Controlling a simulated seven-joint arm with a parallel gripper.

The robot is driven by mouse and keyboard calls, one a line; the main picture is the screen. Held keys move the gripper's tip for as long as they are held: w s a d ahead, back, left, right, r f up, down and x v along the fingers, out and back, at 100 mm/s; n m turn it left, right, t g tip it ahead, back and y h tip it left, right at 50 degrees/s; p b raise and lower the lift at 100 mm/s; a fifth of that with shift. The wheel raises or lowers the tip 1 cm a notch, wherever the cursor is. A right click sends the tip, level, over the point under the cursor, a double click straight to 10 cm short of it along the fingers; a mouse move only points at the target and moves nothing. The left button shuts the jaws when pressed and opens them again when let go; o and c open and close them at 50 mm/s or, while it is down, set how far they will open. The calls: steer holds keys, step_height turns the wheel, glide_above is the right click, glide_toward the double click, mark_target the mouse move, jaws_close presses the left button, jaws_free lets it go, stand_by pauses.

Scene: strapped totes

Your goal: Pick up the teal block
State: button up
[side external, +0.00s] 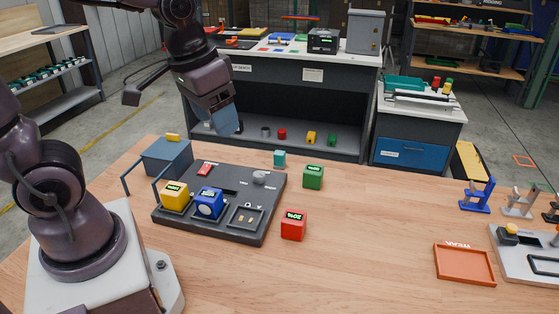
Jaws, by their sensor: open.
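The teal block (280,158) is a small cube on the wooden table, just behind the back right corner of the dark grey board. My gripper (226,126) hangs in the air above and to the left of the teal block, apart from it. It is open and nothing shows in it. Its blue-grey fingers point down and overlap in this view, so the gap between them is hard to see.
A green block (313,177) and a red block (293,225) stand right of the grey board (225,231). A yellow block (174,197) and a blue block (208,203) sit on it. A blue-grey box (167,157) is behind. An orange tray (464,264) lies right; mid-table is clear.

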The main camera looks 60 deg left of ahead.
steer(key=w+a+f+n+g, duration=0.1)
steer(key=w+a+f+n, duration=0.1)
steer(key=w+a+f, duration=0.5)
steer(key=n+t+y, duration=0.1)
steer(key=n+y, duration=0.2)
steer(key=n, duration=0.2)
glide_toward(280, 153)
steer(key=shift+t, duration=0.3)
steer(key=x, duration=0.5)
steer(key=shift+s+d+f, duration=0.2)
steer(key=shift+s+f, duration=0.05)
steer(key=shift+a+x, duration=0.15)
steer(key=shift+x, duration=1.15)
steer(key=shift+a+x, duration=0.2)
steer(key=shift+x, duration=1.05)
steer(key=shift+r, duration=0.1)
steer(key=c, duration=1)
